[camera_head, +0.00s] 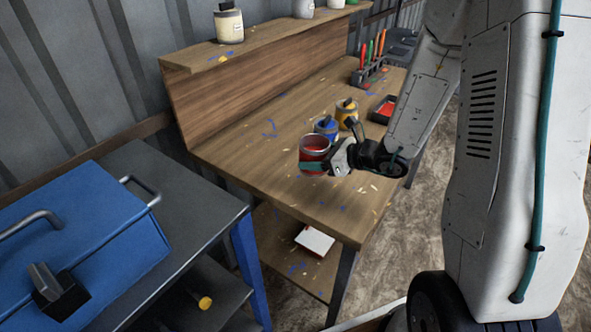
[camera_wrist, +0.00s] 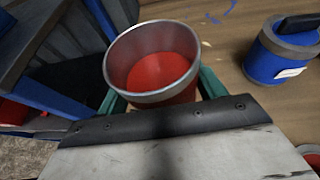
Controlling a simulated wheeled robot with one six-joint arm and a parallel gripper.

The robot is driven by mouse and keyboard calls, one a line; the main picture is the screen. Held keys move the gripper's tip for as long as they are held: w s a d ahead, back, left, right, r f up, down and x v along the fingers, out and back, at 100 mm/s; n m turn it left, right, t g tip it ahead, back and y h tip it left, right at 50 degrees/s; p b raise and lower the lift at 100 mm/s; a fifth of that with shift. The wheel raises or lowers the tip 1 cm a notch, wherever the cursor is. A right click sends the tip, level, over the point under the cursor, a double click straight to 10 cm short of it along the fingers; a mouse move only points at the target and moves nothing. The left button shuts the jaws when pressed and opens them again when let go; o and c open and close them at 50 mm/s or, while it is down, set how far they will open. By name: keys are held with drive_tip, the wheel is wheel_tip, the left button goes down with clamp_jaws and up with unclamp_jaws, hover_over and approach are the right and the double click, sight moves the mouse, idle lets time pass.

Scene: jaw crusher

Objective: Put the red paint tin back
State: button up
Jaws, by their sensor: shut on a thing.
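The red paint tin (camera_head: 314,148) is open at the top, with red paint inside and a bare metal rim. It also shows large in the wrist view (camera_wrist: 152,62), upright or nearly so. My gripper (camera_head: 318,165) is shut on the tin, with teal fingers on either side of it. In the wrist view my gripper (camera_wrist: 155,95) hides the lower front of the tin. The tin is over the wooden workbench (camera_head: 270,170), near its front left part. I cannot tell whether its base touches the bench top.
A blue tin (camera_head: 326,127) and a yellow tin (camera_head: 347,112) stand behind the red one. A red paint tray (camera_head: 384,110) and a tool rack (camera_head: 370,75) are farther back. A shelf (camera_head: 260,45) holds pale tins. A blue toolbox (camera_head: 85,240) sits on the left table.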

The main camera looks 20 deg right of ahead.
drive_tip(key=s, duration=0.2)
drive_tip(key=s+f+n+g+y, duration=0.1)
drive_tip(key=s, duration=0.1)
drive_tip(key=s+a+n+g+y, duration=0.1)
drive_tip(key=s, duration=0.2)
drive_tip(key=shift+a+f, duration=0.1)
drive_tip(key=shift+f, duration=0.05)
drive_tip(key=shift+w+a+n, duration=0.1)
drive_tip(key=shift+w+n, duration=0.1)
drive_tip(key=shift+n, duration=0.1)
drive_tip(key=w, duration=0.5)
drive_tip(key=w+a+f, duration=0.1)
drive_tip(key=w, duration=0.9)
drive_tip(key=shift+a+f, duration=0.25)
drive_tip(key=shift+f, duration=1.75)
drive_tip(key=shift+f, duration=0.15)
drive_tip(key=o, duration=1.3)
drive_tip(key=shift+o, duration=0.2)
